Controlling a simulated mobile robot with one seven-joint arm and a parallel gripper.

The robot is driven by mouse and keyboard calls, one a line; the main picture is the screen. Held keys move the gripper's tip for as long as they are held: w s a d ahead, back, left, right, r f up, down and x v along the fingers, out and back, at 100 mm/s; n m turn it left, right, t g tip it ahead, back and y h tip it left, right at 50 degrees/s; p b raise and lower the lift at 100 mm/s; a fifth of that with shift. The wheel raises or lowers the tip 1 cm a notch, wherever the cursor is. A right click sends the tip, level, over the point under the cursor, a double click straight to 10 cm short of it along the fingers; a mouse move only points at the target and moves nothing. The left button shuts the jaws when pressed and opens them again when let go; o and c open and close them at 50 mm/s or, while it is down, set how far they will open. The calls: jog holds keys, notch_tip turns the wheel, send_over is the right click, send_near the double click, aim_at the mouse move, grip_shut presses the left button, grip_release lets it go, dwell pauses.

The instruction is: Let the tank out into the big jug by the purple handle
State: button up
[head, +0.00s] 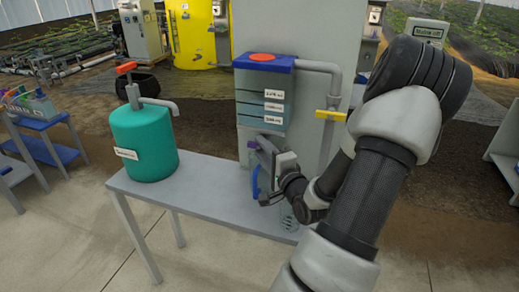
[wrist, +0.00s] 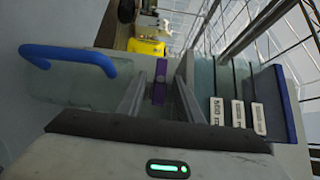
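The tank (head: 264,112) is a translucent grey-blue box with a blue lid, an orange cap and several white labels. It also stands at the right of the wrist view (wrist: 205,75), turned sideways. The purple handle (head: 252,144) sits low on the tank. In the wrist view the purple handle (wrist: 160,82) lies between my fingers, with a gap seen on each side. My gripper (wrist: 160,95) is open there. The jug, clear with a blue handle (head: 255,182), stands below; the blue handle (wrist: 70,57) shows in the wrist view. My arm hides much of the jug.
A grey bench (head: 205,190) carries a green tank (head: 143,145) with an orange-topped valve and spout at left. A grey pipe with a yellow handle (head: 330,115) runs down right of the tank. The bench between is clear.

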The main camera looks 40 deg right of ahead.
jog(key=shift+x, duration=1.05)
grip_shut()
